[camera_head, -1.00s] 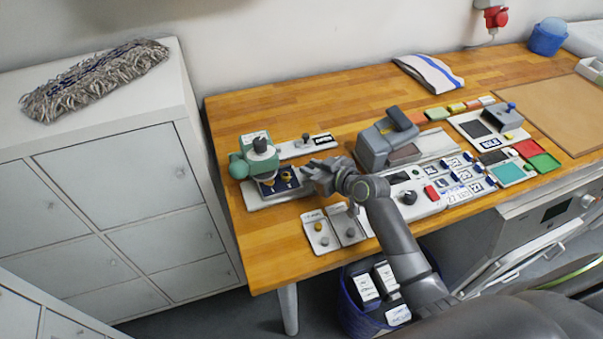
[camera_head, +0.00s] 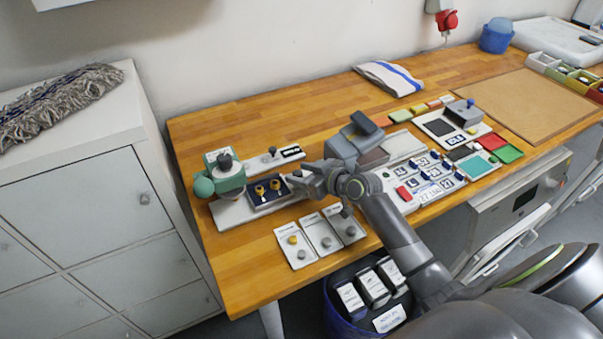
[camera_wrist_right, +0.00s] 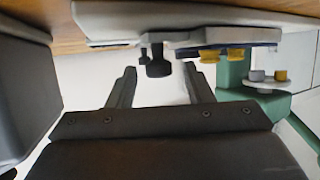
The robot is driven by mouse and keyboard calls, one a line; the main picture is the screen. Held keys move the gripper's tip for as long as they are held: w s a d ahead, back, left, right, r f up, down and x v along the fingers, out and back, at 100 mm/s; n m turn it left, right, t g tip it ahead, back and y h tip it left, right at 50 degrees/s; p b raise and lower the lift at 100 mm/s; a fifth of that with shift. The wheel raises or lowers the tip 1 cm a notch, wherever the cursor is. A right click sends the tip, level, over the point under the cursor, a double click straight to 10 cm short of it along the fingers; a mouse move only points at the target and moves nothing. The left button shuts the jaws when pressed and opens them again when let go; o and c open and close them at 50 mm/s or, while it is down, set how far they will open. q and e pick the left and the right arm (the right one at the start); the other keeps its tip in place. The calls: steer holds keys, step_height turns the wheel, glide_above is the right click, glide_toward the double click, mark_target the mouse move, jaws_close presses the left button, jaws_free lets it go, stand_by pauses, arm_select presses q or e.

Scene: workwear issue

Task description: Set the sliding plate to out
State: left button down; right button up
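I cannot tell for sure which of these is the sliding plate. My right gripper (camera_head: 294,181) is at the right edge of the dark plate. My left gripper is out of view.
A grey block-shaped device (camera_head: 350,138) stands right behind my right gripper. Three small knob panels (camera_head: 322,236) lie in front. A button panel (camera_head: 425,182) is to the right. A blue bin (camera_head: 345,322) stands below the table edge. The table's left front corner is bare.

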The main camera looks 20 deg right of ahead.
steer(key=shift+s+d+r, duration=0.1)
steer(key=shift+s+d, duration=0.15)
steer(key=shift+s, duration=0.2)
steer(key=b+v, duration=0.1)
steer(key=v, duration=1.5)
steer(key=shift+s+b, duration=0.15)
steer(key=shift+b, duration=0.25)
steer(key=shift+r, duration=0.1)
